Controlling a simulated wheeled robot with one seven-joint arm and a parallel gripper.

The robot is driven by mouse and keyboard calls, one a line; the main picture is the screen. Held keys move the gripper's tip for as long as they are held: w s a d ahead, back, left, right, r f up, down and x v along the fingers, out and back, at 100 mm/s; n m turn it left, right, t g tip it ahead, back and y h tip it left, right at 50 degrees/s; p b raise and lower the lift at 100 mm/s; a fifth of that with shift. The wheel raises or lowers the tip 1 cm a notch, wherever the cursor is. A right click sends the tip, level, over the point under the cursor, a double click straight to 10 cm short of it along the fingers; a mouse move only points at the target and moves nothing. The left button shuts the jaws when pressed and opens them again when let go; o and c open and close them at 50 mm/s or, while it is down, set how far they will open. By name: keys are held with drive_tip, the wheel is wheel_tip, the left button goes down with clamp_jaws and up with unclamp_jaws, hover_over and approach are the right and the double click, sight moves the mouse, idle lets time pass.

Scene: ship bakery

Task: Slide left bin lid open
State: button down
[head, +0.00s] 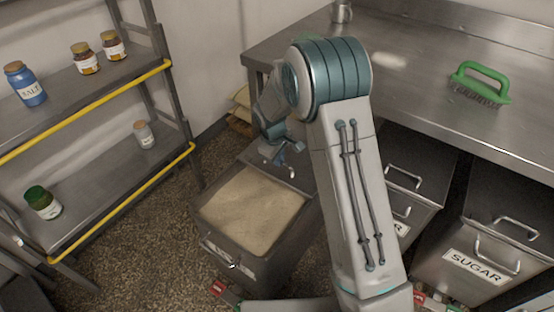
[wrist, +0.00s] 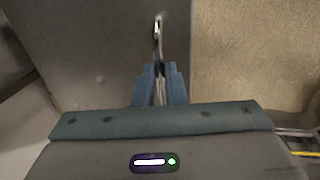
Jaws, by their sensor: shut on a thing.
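The left bin (head: 216,243) stands on the floor, pulled out in front of the steel counter. Most of its top is open, showing a pale beige powder (head: 253,208). Its grey lid (head: 300,177) lies at the back of the bin, partly hidden by my arm. In the wrist view the lid (wrist: 95,45) fills the upper left, and the powder (wrist: 250,55) lies to its right. My gripper (wrist: 159,75) is shut on the lid's metal handle (wrist: 158,32). In the head view my gripper (head: 284,158) is low over the lid, partly hidden by my arm.
A sugar bin (head: 490,265) and another lidded bin (head: 415,185) stand under the counter (head: 420,100) at right. A green brush (head: 481,82) lies on the counter. A shelf rack (head: 90,110) with yellow rails and jars stands at left. Speckled floor lies between.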

drive_tip(key=c, duration=1.5)
unclamp_jaws()
drive_tip(key=r, duration=0.4)
drive_tip(key=s+a+r+p, duration=0.1)
drive_tip(key=r, duration=0.4)
drive_tip(key=s+r+p, duration=0.1)
drive_tip(key=r, duration=0.3)
drive_tip(key=shift+a+r, duration=0.3)
